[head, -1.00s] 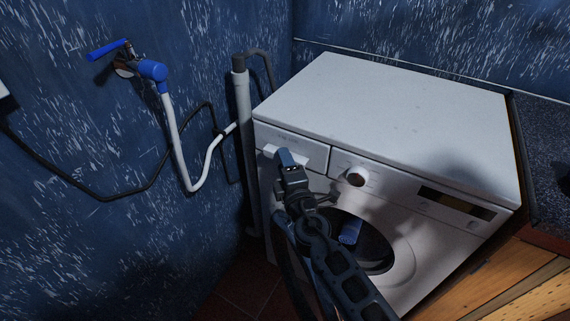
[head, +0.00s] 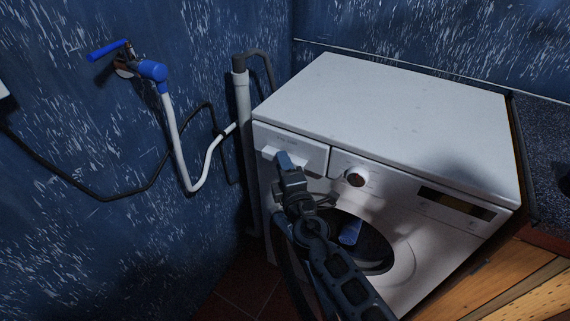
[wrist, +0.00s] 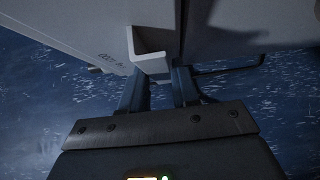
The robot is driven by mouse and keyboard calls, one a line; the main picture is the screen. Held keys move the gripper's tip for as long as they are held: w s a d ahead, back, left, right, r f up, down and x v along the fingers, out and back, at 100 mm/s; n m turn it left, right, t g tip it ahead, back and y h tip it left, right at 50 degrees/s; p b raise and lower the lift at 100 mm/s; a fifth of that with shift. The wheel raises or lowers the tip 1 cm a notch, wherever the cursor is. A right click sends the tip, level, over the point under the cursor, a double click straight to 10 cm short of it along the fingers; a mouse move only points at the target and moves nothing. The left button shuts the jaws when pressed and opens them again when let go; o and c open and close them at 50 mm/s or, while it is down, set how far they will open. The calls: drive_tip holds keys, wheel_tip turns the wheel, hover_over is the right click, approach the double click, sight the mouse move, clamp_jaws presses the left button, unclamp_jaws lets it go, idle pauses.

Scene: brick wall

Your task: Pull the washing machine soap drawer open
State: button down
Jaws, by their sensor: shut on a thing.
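The white washing machine (head: 390,110) has its soap drawer (head: 308,150) at the upper left of the front. In the wrist view the drawer front (wrist: 85,30) fills the upper left, with a pale handle (wrist: 150,58) at its lower edge. A gap shows between the drawer front and the neighbouring panel, and the drawer appears to stand slightly out. My gripper (head: 284,160) is at this handle. In the wrist view my gripper's fingers (wrist: 160,88) are on either side of the handle and shut on it. The fingertips are partly hidden.
A dial (head: 356,177) and a dark display (head: 457,203) are right of the drawer. The round door (head: 400,250) is below, partly behind my arm. A grey pipe (head: 243,150) and white hose (head: 174,140) are left. A wooden cabinet (head: 535,285) stands right.

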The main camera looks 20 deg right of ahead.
drive_tip(key=s+a+b, duration=0.3)
drive_tip(key=s+a, duration=0.8)
drive_tip(key=a, duration=0.3)
drive_tip(key=shift+a+f, duration=0.4)
drive_tip(key=shift+f, duration=0.05)
drive_tip(key=c, duration=1.1)
unclamp_jaws()
drive_tip(key=shift+o, duration=0.5)
drive_tip(key=shift+r, duration=0.2)
drive_tip(key=s+a, duration=0.1)
drive_tip(key=s, duration=0.6)
drive_tip(key=shift+s, duration=0.35)
drive_tip(key=shift+a, duration=0.1)
